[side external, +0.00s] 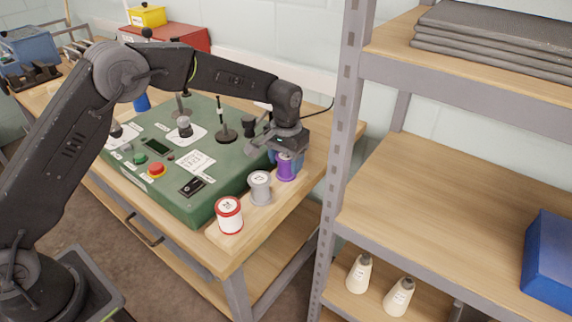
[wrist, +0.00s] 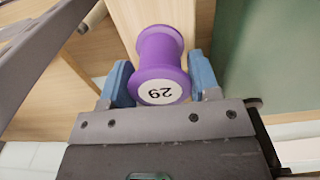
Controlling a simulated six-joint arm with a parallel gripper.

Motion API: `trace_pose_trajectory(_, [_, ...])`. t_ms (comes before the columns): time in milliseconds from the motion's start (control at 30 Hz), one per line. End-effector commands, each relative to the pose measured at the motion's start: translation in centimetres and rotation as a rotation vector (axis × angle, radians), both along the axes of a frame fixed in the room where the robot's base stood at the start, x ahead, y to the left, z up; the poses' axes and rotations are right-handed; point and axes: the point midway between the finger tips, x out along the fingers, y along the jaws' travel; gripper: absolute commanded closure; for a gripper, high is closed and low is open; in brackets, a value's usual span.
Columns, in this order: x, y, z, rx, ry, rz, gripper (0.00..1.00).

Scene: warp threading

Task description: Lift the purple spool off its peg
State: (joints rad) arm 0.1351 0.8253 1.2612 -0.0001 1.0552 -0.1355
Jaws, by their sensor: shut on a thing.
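The purple spool (side external: 286,170) is at the far end of a row of spools along the right side of the green panel. In the wrist view the purple spool (wrist: 160,52) shows a white round label reading 29 on its end. My gripper (side external: 284,152) reaches down over it from above. Its blue fingers (wrist: 160,76) stand on either side of the spool and are shut on it. The peg is hidden inside the spool. I cannot tell whether there is a gap under the spool.
A grey spool (side external: 260,188) stands close beside the purple one, and a red and white spool (side external: 229,215) is nearer the front. The green panel (side external: 185,205) with knobs and levers lies to the left. A metal shelf post (side external: 343,120) rises to the right.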

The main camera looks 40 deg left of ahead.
Motion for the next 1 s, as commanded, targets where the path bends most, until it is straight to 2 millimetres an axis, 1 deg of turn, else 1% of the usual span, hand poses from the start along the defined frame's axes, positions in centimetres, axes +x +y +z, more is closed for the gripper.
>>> trace_pose_trajectory(33, [0.0, 0.0, 0.0, 0.0, 0.0, 0.0, 0.54])
trace_pose_trajectory(100, [0.0, 0.0, 0.0, 0.0, 0.0, 0.0, 0.61])
trace_pose_trajectory(133, [0.0, 0.0, 0.0, 0.0, -0.001, 0.0, 0.61])
trace_pose_trajectory(267, [0.0, 0.0, 0.3, 0.0, -0.002, 0.0, 0.62])
trace_pose_trajectory(1000, [0.0, 0.0, 5.3, 0.0, -0.001, 0.0, 0.62])
